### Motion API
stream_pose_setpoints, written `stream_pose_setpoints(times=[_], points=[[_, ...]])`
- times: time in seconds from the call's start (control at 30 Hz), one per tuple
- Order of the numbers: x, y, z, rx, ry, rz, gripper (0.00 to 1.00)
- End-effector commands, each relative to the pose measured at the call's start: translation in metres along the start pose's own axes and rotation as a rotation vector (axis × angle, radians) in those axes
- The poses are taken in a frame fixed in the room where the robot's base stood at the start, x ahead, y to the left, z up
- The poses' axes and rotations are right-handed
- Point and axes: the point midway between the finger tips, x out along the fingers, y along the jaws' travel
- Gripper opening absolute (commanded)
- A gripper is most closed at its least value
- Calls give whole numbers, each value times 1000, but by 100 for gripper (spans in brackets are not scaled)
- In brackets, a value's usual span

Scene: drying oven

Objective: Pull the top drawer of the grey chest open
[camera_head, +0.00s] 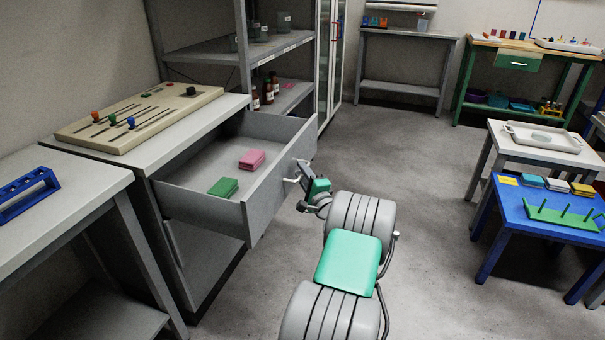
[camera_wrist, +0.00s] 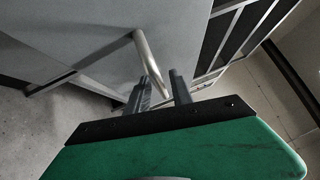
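The top drawer (camera_head: 262,200) of the grey chest (camera_head: 214,111) stands pulled far out, with its inside showing. A green block (camera_head: 223,187) and a pink block (camera_head: 252,159) lie in it. The drawer front carries a pale bar handle (camera_head: 291,179), which also shows in the wrist view (camera_wrist: 149,58). My gripper (camera_head: 306,187) is at the handle, in front of the drawer front. In the wrist view the fingers (camera_wrist: 161,80) are apart, one on each side of the handle's near end, with small gaps beside it. Contact is not visible.
A wooden slider panel (camera_head: 140,115) lies on the chest top. A table with a blue rack (camera_head: 25,190) is at left, and a grey shelf (camera_head: 215,50) stands behind. A blue table (camera_head: 540,215) is at right. The floor (camera_head: 420,150) between is clear.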

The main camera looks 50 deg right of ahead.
Motion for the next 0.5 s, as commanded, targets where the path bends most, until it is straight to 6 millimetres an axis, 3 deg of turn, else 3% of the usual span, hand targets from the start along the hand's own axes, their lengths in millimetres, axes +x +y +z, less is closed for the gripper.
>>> stream_pose_setpoints(times=[0.3,0.5], points=[[-2,-1,0,-1,1,-1,32],[-36,0,-2,2,5,2,32]])
